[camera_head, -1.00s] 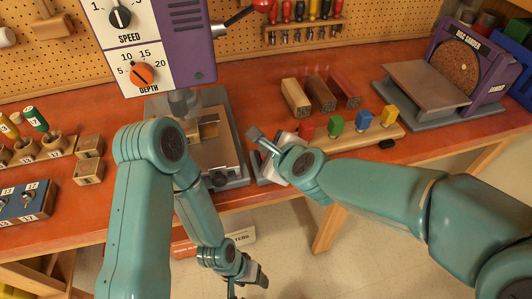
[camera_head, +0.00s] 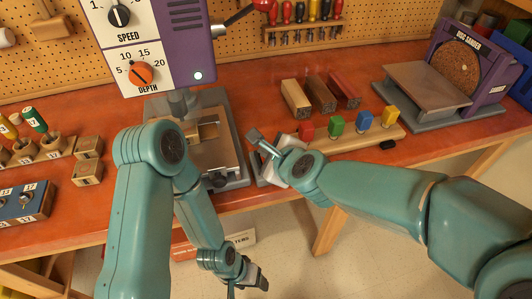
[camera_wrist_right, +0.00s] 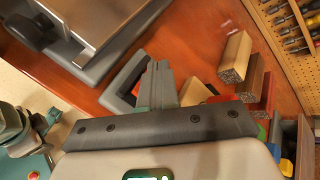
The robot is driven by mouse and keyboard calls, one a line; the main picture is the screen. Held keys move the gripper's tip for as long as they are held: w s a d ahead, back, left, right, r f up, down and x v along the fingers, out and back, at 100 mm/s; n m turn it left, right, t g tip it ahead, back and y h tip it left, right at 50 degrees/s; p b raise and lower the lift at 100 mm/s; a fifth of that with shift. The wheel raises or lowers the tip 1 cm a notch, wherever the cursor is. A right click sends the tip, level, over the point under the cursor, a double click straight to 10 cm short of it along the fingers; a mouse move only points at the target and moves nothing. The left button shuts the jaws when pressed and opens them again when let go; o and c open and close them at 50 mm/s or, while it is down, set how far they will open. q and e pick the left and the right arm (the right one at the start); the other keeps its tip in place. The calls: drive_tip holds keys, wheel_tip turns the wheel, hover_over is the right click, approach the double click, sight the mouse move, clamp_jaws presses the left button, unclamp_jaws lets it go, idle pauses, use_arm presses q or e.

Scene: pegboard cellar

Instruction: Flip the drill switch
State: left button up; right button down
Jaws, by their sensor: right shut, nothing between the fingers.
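The drill press (camera_head: 185,45) has a purple and white head with a SPEED dial (camera_head: 119,15) and an orange DEPTH dial (camera_head: 140,74). A small round lamp (camera_head: 198,76) on its head glows white. My right gripper (camera_head: 255,137) is shut and empty, just right of the drill's grey base (camera_head: 236,150). In the right wrist view its fingertips (camera_wrist_right: 157,70) are beside a dark grey frame (camera_wrist_right: 122,77), part of which my gripper hides. I cannot make out the switch lever. My left gripper (camera_head: 258,278) hangs low in front of the bench; its jaws are too small to judge.
Wooden blocks (camera_head: 320,93) and a rack of coloured pegs (camera_head: 350,137) stand to the right of my right gripper. A disc sander (camera_head: 465,65) is at the far right. Numbered peg holders (camera_head: 25,205) are at the left.

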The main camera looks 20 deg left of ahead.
drive_tip(key=shift+s+r+p, duration=0.15)
drive_tip(key=shift+r+p, duration=0.5)
drive_tip(key=shift+r, duration=0.15)
drive_tip(key=r+p, duration=0.4)
drive_tip(key=r, duration=0.1)
drive_tip(key=shift+s+d+p, duration=0.3)
drive_tip(key=shift+s, duration=0.05)
idle(0.3)
